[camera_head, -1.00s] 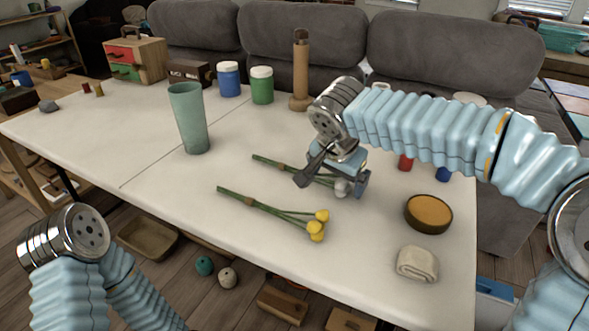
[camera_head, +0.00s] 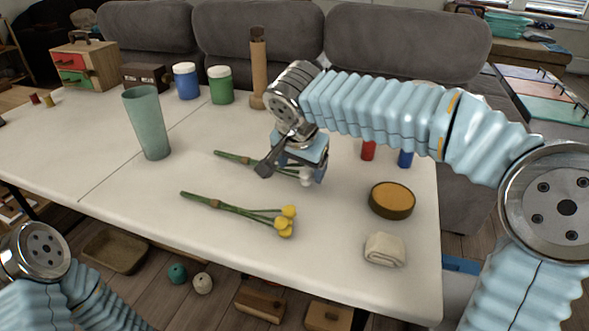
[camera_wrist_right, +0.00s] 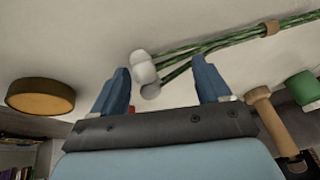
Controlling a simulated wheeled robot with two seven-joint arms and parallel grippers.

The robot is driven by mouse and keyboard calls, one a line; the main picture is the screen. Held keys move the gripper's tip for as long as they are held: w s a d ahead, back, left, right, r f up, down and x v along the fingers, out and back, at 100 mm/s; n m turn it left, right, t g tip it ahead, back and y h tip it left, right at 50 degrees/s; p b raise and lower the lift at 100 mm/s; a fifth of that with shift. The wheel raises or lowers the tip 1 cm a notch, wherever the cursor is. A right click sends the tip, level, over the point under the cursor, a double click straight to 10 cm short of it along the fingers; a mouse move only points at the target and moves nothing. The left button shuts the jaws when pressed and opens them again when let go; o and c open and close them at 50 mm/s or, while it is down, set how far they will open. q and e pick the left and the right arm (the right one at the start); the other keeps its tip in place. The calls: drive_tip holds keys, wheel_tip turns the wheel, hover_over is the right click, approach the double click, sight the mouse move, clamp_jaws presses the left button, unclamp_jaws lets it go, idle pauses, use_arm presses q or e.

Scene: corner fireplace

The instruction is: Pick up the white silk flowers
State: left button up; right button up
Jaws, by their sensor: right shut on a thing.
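The white silk flowers (camera_head: 306,179) have green stems pointing left and white blooms at the right end. My right gripper (camera_head: 292,172) points down around them and is shut on them near the blooms, partly hiding them. In the right wrist view the white blooms (camera_wrist_right: 145,73) and stems lie between my two blue fingers (camera_wrist_right: 163,90). I cannot tell whether the flowers are clear of the table. The yellow flowers (camera_head: 285,220) lie on the table nearer to me, apart from the gripper. My left arm shows at the lower left, but its gripper fingers do not.
The white table (camera_head: 330,280) also bears a green vase (camera_head: 148,125), blue jar (camera_head: 186,82), green jar (camera_head: 220,85), wooden pillar (camera_head: 258,70), round brown box (camera_head: 392,200) and folded cloth (camera_head: 385,249). The table is bare between the vase and the flowers.

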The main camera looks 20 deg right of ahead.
drive_tip(key=s+d+r+b, duration=0.1)
drive_tip(key=s+d+r, duration=0.2)
drive_tip(key=s+r, duration=0.8)
drive_tip(key=shift+s+d+r, duration=0.25)
drive_tip(key=shift+s+d, duration=0.1)
drive_tip(key=shift+s, duration=0.9)
